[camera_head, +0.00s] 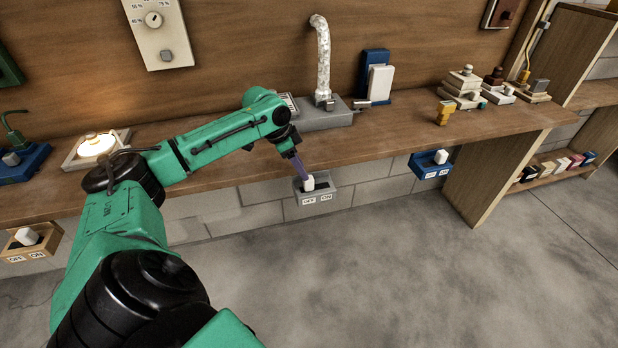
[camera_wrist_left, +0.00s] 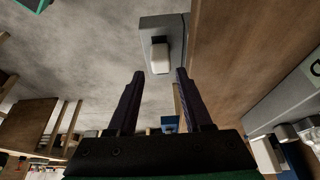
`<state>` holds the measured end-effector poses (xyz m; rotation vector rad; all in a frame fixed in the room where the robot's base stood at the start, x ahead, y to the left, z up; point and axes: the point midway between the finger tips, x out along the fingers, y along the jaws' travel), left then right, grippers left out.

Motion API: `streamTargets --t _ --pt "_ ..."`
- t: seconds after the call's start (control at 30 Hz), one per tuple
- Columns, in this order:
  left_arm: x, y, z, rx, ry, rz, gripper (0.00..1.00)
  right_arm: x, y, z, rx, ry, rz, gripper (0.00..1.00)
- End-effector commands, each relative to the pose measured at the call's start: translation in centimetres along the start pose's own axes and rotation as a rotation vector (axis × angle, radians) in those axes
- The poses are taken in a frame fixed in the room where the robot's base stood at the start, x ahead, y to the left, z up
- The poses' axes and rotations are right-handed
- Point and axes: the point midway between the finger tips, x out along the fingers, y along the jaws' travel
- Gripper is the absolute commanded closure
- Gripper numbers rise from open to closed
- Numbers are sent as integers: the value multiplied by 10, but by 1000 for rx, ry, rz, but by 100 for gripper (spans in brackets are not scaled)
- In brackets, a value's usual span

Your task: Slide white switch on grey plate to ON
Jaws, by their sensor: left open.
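The grey plate (camera_head: 318,201) is mounted under the front edge of the workbench, with OFF and ON labels on its front. Its white switch (camera_head: 308,183) stands at the left, OFF side of the slot. My left gripper (camera_head: 302,173) is at the plate, its fingers just above and beside the switch. In the left wrist view the gripper (camera_wrist_left: 159,74) is open, and the white switch (camera_wrist_left: 160,58) shows just past and between the fingertips, on the grey plate (camera_wrist_left: 157,22). I cannot tell whether a finger touches the switch. My right gripper is not in view.
A blue plate (camera_head: 430,170) with a white switch is to the right, and a wooden one (camera_head: 30,243) is at far left. The workbench (camera_head: 390,136) is above, bearing a grey base with a pipe (camera_head: 322,60). The floor in front is clear.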

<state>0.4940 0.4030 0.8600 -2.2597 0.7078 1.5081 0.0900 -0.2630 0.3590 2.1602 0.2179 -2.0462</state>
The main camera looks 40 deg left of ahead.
Motion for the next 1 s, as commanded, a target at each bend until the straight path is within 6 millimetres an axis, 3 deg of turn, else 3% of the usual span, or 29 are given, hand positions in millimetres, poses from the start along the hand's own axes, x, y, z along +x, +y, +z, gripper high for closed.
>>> streamTargets --t 0.1,0.23,0.57,0.7,1.0 --pt "30 1 0 -1 1 3 50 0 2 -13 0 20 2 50" --pt "51 0 0 -2 2 1 50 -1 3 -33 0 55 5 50" --pt "59 0 0 0 0 -2 50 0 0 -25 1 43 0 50" --pt "58 0 0 0 0 -2 100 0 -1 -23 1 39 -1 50" --pt "58 -1 0 0 0 -2 100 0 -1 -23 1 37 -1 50"
